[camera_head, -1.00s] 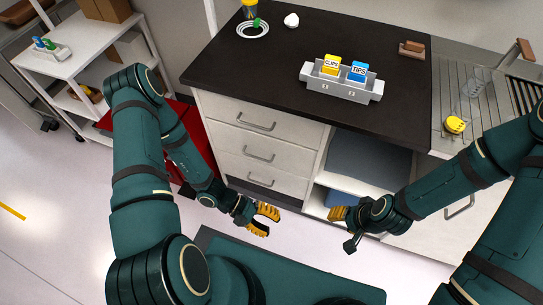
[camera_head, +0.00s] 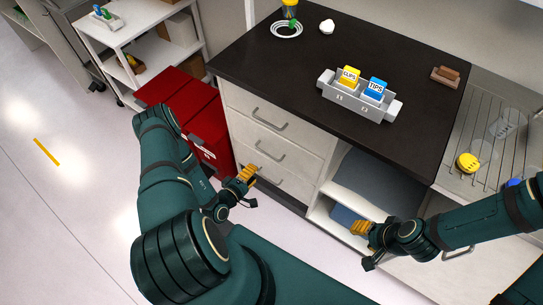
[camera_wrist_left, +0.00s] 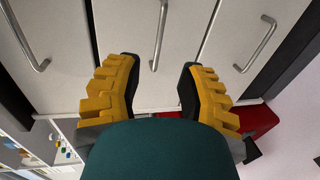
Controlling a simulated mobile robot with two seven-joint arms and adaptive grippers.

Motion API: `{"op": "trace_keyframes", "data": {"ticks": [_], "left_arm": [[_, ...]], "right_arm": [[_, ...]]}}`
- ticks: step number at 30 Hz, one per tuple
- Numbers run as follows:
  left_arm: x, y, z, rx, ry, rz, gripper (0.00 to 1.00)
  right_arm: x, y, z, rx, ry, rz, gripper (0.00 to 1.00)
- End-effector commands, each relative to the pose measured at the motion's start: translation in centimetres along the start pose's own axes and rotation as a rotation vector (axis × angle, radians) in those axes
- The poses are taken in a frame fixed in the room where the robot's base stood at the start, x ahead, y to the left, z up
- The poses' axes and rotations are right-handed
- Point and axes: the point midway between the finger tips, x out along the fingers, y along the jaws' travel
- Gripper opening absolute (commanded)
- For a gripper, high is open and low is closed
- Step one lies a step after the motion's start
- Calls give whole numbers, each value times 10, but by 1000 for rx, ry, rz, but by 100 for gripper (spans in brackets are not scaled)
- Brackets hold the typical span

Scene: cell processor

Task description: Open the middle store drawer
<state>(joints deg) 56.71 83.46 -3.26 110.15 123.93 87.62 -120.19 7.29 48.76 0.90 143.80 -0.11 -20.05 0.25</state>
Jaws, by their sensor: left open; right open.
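The store drawers are a stack of pale fronts under the dark counter, all flush and shut. The middle drawer (camera_head: 252,137) has a grey bar handle (camera_head: 270,153); its handle (camera_wrist_left: 160,30) also shows in the left wrist view. My left gripper (camera_head: 244,175) is open and empty, in front of the lower left of the stack. In the left wrist view my left gripper's fingers (camera_wrist_left: 157,66) point at the middle front, spread to either side of the handle's near end; contact cannot be told. My right gripper (camera_head: 361,229) is open and empty before the open shelf.
The top drawer handle (camera_head: 268,119) and bottom drawer handle (camera_head: 267,179) flank the middle one. A red cabinet (camera_head: 190,110) stands close left of the drawers. The counter (camera_head: 290,75) overhangs them and carries a grey holder (camera_head: 352,101) with clips and tips boxes.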

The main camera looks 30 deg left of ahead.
Motion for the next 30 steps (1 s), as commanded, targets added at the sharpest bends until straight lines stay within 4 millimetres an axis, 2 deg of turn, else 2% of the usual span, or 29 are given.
{"op": "trace_keyframes", "data": {"ticks": [9, 15, 21, 30], "left_arm": [[64, -1, 1, 0, -4, 3, 39], [97, -1, 1, -1, -4, 3, 39], [114, 0, 1, -1, -4, 1, 39], [118, 1, 1, -2, -4, 0, 39]], "right_arm": [[14, 5, -2, -1, 7, 0, 47], [21, 8, -3, -1, 11, 1, 47], [24, 9, -3, -2, 13, 1, 47], [24, 9, -3, -2, 14, 1, 47]]}}
